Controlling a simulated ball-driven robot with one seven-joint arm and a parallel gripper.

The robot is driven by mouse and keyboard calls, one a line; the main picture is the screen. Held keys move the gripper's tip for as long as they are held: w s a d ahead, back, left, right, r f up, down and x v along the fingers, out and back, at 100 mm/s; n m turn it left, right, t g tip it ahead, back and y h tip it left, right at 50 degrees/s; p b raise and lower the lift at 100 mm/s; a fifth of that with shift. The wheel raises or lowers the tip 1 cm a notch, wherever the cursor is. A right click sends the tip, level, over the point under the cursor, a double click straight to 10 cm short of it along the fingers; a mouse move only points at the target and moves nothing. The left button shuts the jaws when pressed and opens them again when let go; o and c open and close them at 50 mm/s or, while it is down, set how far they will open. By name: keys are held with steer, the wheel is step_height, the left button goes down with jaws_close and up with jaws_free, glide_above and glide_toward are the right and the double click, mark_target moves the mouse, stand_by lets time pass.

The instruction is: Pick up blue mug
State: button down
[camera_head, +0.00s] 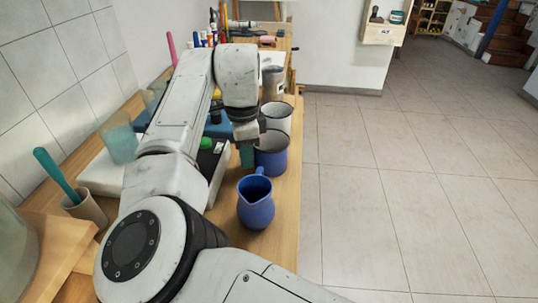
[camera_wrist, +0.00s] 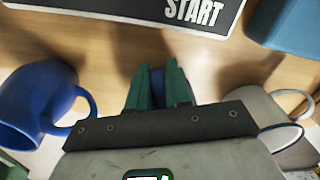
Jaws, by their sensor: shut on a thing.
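The blue mug (camera_head: 272,158), with a dark rim, is near the right edge of the wooden counter in the head view, between a blue pitcher and a white mug. My gripper (camera_head: 247,154) reaches down at the mug's left side. In the wrist view the teal fingers of my gripper (camera_wrist: 159,78) are close together, with a blue part of the mug (camera_wrist: 182,88) showing between and behind them. The gripper is shut on the blue mug. Most of the mug is hidden in the wrist view. I cannot tell whether it is clear of the counter.
The blue pitcher (camera_head: 256,207) stands just in front of the mug. The white mug (camera_head: 278,115) stands just behind it, with a metal tumbler (camera_head: 272,80) farther back. A black START board (camera_wrist: 150,8) lies on the counter (camera_head: 284,200). The floor at right is clear.

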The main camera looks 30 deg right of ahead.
steer(key=shift+r, duration=0.15)
steer(key=shift+r, duration=1)
steer(key=s+r+p, duration=0.1)
steer(key=s+r, duration=0.9)
steer(key=s, duration=0.3)
steer(key=shift+s+a+r, duration=0.35)
steer(key=shift+s+a, duration=0.05)
steer(key=shift+a, duration=0.05)
